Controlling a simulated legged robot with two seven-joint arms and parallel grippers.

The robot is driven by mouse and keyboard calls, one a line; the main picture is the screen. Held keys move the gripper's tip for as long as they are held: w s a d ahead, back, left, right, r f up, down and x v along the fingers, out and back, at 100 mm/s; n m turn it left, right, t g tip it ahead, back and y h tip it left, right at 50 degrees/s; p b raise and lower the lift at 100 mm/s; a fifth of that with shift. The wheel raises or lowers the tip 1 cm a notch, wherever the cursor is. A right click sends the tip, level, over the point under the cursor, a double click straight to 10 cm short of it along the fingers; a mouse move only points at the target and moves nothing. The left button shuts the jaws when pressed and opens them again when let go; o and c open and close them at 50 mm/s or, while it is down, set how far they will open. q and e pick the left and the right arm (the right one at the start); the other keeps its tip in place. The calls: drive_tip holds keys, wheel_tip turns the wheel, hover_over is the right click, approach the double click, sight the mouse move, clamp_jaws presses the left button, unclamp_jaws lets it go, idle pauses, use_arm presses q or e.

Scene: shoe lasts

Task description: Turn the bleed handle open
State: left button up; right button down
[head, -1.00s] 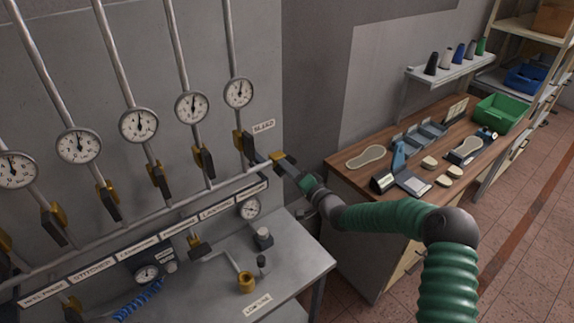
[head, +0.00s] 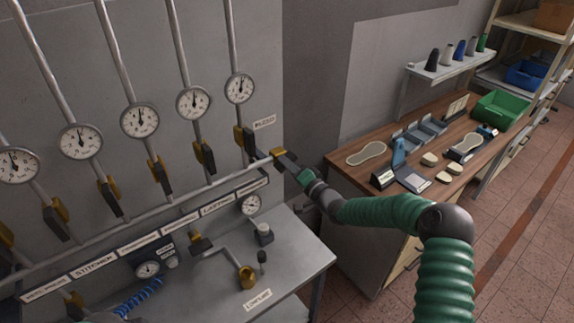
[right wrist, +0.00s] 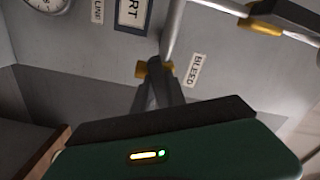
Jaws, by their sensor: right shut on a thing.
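The yellow bleed valve (head: 279,154) sits at the right end of the horizontal pipe, below the BLEED label (head: 264,122). In the right wrist view its yellow body (right wrist: 141,69) shows just past my fingertips, beside the label (right wrist: 195,69). My right gripper (head: 291,166) comes in from the lower right and is shut on the bleed handle. The fingers (right wrist: 157,88) hide most of the handle, so its exact angle is hard to tell. My left gripper is not in view.
Several gauges and yellow valves with dark handles line the wall to the left; the nearest dark handle (head: 250,142) is close beside my gripper. A grey bench (head: 300,258) stands below. A wooden worktop (head: 345,172) with shoe parts stands right of it, near my forearm.

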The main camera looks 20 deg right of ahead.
drive_tip(key=shift+f+n+b, duration=0.45)
drive_tip(key=shift+n+b, duration=0.05)
drive_tip(key=shift+b, duration=0.3)
drive_tip(key=n+b, duration=0.7)
drive_tip(key=b, duration=0.1)
drive_tip(key=shift+f+n+b, duration=0.15)
drive_tip(key=shift+n+b, duration=0.15)
drive_tip(key=shift+d+n+b, duration=0.1)
drive_tip(key=shift+n+b, duration=1.7)
drive_tip(key=shift+n, duration=0.3)
drive_tip(key=c, duration=1.6)
unclamp_jaws()
drive_tip(key=shift+o, duration=1.2)
drive_tip(key=shift+d+r, duration=0.1)
drive_tip(key=shift+r, duration=0.15)
drive_tip(key=shift+r, duration=0.1)
